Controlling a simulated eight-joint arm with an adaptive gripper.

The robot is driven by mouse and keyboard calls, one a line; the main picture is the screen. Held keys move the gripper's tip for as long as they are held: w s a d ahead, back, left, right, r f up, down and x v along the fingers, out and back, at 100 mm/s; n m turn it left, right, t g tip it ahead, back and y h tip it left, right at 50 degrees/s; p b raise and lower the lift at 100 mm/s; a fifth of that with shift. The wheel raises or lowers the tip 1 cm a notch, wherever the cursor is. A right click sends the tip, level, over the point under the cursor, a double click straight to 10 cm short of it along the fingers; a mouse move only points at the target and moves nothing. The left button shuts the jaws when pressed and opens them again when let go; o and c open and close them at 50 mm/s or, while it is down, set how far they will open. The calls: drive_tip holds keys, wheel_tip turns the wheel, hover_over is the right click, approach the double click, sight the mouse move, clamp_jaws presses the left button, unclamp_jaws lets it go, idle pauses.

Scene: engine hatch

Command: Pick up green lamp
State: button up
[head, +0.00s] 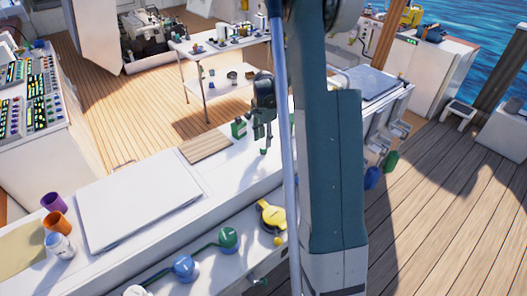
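A small green lantern-like object (239,129) stands on the white counter, just left of my gripper; it may be the green lamp. Another small green piece (264,151) sits right below my fingertips, too small to identify. My gripper (263,136) points down over the counter, close to both green things. Its fingers are small and dark here, and I cannot tell whether they are open or touch anything. A round green item (228,237) with a cable is on the counter's front side, and another green item (390,161) hangs at the right.
The white counter (215,176) carries a wooden board (205,148), a large flat white panel (140,204), and purple (53,202) and orange (57,222) cups. A yellow round item (271,217) is on the front side. A table with small items (220,44) stands behind.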

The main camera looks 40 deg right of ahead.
sight(263, 147)
drive_tip(key=shift+f, duration=0.25)
drive_tip(key=shift+w+f+b, duration=0.1)
drive_tip(key=shift+f+b, duration=0.45)
drive_tip(key=shift+f, duration=2.05)
drive_tip(key=c, duration=0.9)
